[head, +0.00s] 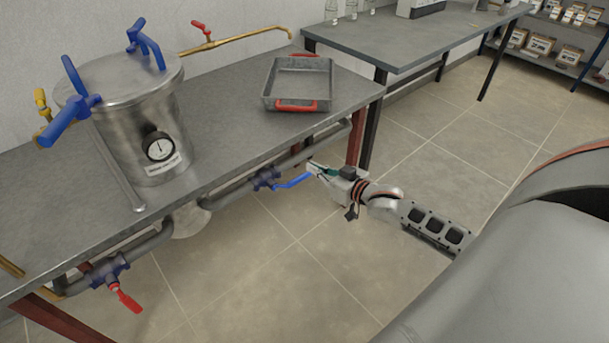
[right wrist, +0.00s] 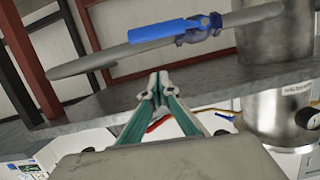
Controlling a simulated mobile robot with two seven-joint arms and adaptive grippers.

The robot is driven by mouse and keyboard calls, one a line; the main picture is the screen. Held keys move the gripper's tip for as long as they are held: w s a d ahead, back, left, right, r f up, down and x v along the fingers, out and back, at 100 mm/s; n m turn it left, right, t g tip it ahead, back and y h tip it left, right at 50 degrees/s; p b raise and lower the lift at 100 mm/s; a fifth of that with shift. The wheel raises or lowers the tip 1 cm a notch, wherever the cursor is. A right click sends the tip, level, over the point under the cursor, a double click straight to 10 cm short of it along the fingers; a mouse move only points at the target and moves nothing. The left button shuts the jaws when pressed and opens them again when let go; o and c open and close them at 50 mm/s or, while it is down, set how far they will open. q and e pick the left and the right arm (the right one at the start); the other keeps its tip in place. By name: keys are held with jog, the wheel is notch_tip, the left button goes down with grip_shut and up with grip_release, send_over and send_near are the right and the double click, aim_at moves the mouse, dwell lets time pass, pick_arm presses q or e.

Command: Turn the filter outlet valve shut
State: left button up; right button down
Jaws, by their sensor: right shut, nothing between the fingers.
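A valve with a dark blue body (head: 266,179) and a blue lever (head: 294,182) sits on the grey pipe below the bench's front edge. Its lever points right, roughly along the pipe. The right wrist view shows this lever (right wrist: 163,30) nearly parallel to the pipe. My right gripper (head: 313,168) is by the lever's free end, shut and empty. In the right wrist view its fingertips (right wrist: 158,80) are together, apart from the lever in the picture; contact is unclear. The steel filter vessel (head: 150,110) with a gauge stands on the bench. My left gripper is out of view.
A second valve with a red handle (head: 125,298) sits on the pipe at lower left. A grey tray (head: 298,83) with red handles lies on the bench (head: 225,110). Red bench legs (head: 356,142) stand nearby. The floor (head: 260,270) before the pipe is clear.

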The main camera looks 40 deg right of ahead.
aim_at(306, 174)
jog(key=w+f, duration=0.1)
jog(key=w+f+b, duration=0.1)
jog(key=f, duration=0.1)
jog(key=w+f+b, duration=0.1)
jog(key=shift+a+f, duration=0.15)
jog(key=shift+a, duration=0.1)
jog(key=shift+w+f, duration=0.1)
jog(key=shift+f, duration=0.2)
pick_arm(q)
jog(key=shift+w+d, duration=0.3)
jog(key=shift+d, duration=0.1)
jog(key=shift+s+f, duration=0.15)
pick_arm(e)
jog(key=shift+f, duration=0.15)
